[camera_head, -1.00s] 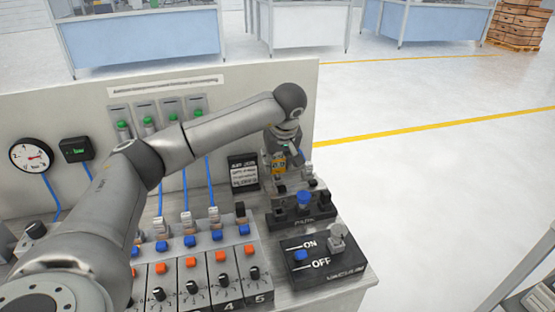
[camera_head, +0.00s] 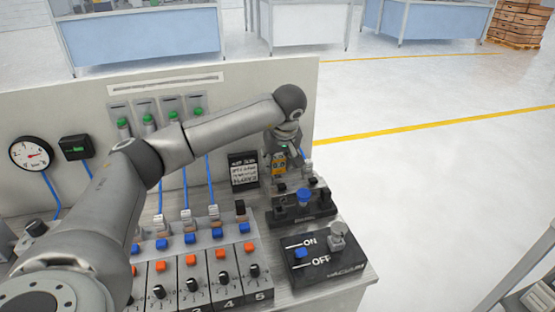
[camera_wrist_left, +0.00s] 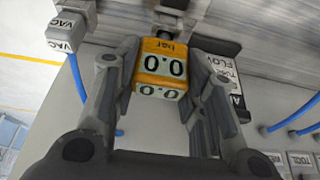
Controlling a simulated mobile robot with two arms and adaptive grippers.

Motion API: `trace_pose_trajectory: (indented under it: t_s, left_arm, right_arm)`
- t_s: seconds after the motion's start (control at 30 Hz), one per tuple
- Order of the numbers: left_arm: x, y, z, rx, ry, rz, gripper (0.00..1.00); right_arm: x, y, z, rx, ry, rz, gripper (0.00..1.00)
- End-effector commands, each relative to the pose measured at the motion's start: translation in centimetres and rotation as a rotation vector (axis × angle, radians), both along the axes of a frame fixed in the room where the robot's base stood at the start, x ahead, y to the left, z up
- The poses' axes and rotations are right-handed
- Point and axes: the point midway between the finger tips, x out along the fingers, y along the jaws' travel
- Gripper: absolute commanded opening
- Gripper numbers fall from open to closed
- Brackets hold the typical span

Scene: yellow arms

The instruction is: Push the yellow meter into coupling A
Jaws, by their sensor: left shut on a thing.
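The yellow meter (camera_wrist_left: 160,68) shows "0.0" and "bar" in the left wrist view, between the two fingers of my left gripper (camera_wrist_left: 165,85). My left gripper is shut on the meter. In the head view the gripper (camera_head: 280,152) points down and the yellow meter (camera_head: 279,166) is partly covered by it. The meter is just behind a black block (camera_head: 302,208) with a blue knob. I cannot tell which coupling is A, and the meter's far end against the fitting is not clear. My right gripper is not in view.
A black ON/OFF box (camera_head: 325,262) stands in front, at the bench's right corner. A row of numbered valve units (camera_head: 205,270) is to the left. A small black sign (camera_head: 243,170) stands left of the gripper. A pressure gauge (camera_head: 31,154) hangs on the back panel.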

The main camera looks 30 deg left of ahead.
Motion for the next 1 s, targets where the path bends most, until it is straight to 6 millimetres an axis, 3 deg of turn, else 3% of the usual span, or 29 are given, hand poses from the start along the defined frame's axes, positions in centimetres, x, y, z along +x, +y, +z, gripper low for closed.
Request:
trace_pose_trajectory:
  t_s: [0.9, 0.93, 1.0]
  left_arm:
    - [-0.1, 0.0, -1.5, 0.001, 0.002, 0.000, 0.15]
    - [-0.1, 0.0, -1.5, 0.000, 0.003, 0.000, 0.40]
    - [-0.1, 0.0, -1.5, 0.001, 0.004, 0.000, 0.49]
  right_arm:
    - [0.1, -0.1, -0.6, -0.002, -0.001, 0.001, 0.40]
    - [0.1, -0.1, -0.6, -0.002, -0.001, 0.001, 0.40]
    - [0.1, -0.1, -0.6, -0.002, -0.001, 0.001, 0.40]
